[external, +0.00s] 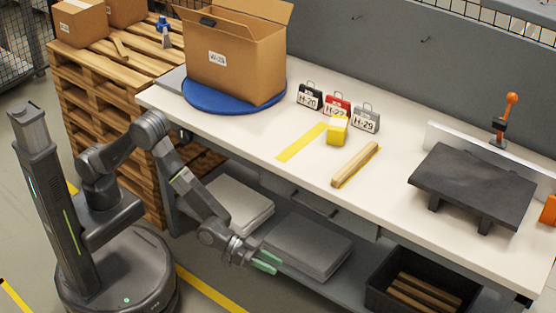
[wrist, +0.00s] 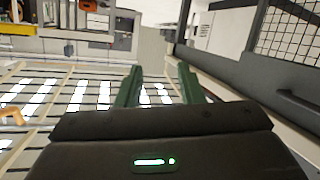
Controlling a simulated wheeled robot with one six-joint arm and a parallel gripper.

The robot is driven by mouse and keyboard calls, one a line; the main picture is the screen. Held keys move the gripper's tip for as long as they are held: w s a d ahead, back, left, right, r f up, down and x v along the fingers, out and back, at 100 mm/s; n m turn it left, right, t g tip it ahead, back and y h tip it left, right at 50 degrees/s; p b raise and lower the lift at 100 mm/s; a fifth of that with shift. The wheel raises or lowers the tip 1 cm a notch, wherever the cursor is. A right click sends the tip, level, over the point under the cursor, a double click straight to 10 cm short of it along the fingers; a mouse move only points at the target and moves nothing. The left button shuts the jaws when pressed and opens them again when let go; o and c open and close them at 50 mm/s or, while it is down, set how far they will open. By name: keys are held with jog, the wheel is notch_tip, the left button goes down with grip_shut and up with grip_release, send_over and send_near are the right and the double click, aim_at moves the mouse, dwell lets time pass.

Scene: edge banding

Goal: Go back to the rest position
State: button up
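My gripper (external: 266,262) has green fingers and is in front of the workbench, below the level of its top, near the lower shelf. In the wrist view the two fingers of my gripper (wrist: 160,85) stand apart with nothing between them. My arm hangs forward and down from my base, which stands on the floor at the left. The wrist view looks out into the hall.
The white workbench (external: 395,205) holds an open carton (external: 235,65) on a blue turntable (external: 205,98), tagged padlocks, a yellow block (external: 337,131), a wooden strip (external: 355,165) and a dark stand (external: 470,185). A black crate (external: 372,295) and grey stacks (external: 300,252) lie below.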

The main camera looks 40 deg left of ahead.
jog(key=w+a+f+m+y+p, duration=0.4)
jog(key=a+m+y, duration=0.3)
jog(key=m, duration=0.7)
jog(key=shift+w+a+m+y+p, duration=0.3)
jog(key=shift+w+a+p, duration=0.4)
jog(key=shift+a, duration=0.7)
jog(key=shift+s+f, duration=0.1)
jog(key=shift+f, duration=0.05)
jog(key=s+d+r+n+h+b, duration=0.2)
jog(key=d+n+h+b, duration=0.1)
jog(key=d+n, duration=0.2)
jog(key=s+d+r+n+h+b, duration=0.2)
jog(key=s+d+n+h+b, duration=0.1)
jog(key=n, duration=0.6)
jog(key=shift+d+r+n+h, duration=0.15)
jog(key=shift+d+n+h, duration=0.25)
jog(key=shift+d+h, duration=0.5)
